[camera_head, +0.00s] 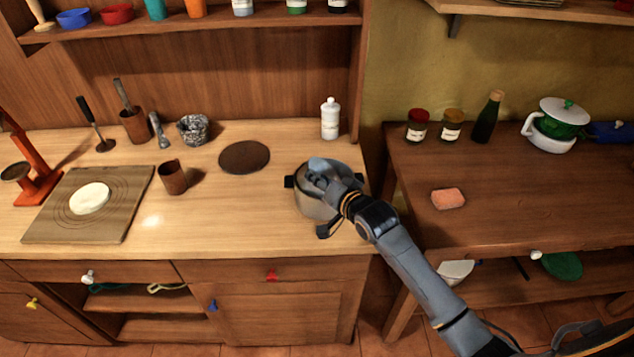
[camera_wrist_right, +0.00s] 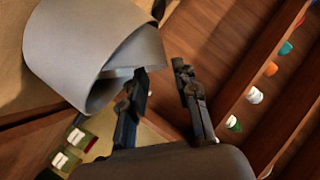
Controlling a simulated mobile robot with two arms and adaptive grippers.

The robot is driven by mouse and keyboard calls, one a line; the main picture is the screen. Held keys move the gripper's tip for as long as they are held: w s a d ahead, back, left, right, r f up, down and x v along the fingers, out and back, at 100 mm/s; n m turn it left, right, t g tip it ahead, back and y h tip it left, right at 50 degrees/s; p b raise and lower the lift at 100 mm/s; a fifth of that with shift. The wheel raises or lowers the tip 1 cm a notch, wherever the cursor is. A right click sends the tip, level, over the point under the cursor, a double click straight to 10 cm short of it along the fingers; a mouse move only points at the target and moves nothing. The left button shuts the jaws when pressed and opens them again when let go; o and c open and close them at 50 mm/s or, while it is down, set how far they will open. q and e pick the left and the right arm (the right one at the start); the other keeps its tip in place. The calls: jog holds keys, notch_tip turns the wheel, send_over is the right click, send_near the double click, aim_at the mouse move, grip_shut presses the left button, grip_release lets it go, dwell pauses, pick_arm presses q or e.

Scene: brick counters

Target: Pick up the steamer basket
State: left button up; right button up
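A round metal pot-like vessel with dark handles, which looks like the steamer basket (camera_head: 312,207), stands at the right end of the left counter in the head view. My right gripper (camera_head: 322,174) is over its top, and the arm hides part of it. In the right wrist view a grey curved wall (camera_wrist_right: 85,50), seemingly of this vessel, fills the upper left. There my right gripper (camera_wrist_right: 162,80) has its two dark fingers apart, with nothing visible between them. One fingertip overlaps the wall's edge; I cannot tell whether it touches. My left gripper is not in view.
A dark round disc (camera_head: 244,157) and a brown cup (camera_head: 172,177) stand left of the vessel. A white bottle (camera_head: 330,118) stands behind it. A board (camera_head: 124,217) with pale dough lies far left. The right counter (camera_head: 540,205) holds jars, a sponge and a green-white pot.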

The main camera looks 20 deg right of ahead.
jog(key=shift+p+x, duration=0.35)
jog(key=shift+x, duration=2.65)
grip_shut()
jog(key=shift+r, duration=0.1)
